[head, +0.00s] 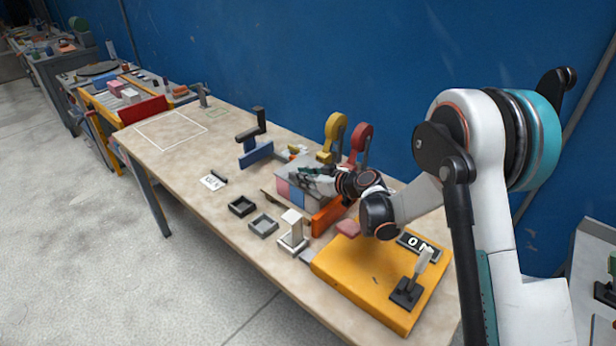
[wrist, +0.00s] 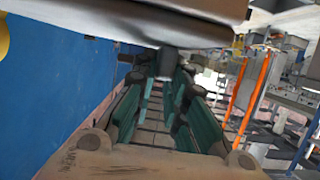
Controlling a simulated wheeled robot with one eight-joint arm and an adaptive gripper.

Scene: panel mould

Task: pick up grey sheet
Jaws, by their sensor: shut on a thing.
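My gripper (head: 308,172) is low over the mould area in the middle of the table, at a box with pink and pale blue blocks. In the wrist view my gripper (wrist: 165,75) has its teal fingers close together at the tips around a grey piece, which I take to be the grey sheet (wrist: 180,62). Only a small part of the sheet shows there. In the head view the fingers and wrist hide most of that spot, so I cannot tell whether the sheet is clear of the box.
An orange panel (head: 327,216) stands beside the box. Yellow (head: 334,135) and red (head: 361,142) upright handles stand behind it. A yellow base with a lever (head: 370,277) is at the front right. Small dark and grey trays (head: 263,225) lie left. The table's far left is mostly clear.

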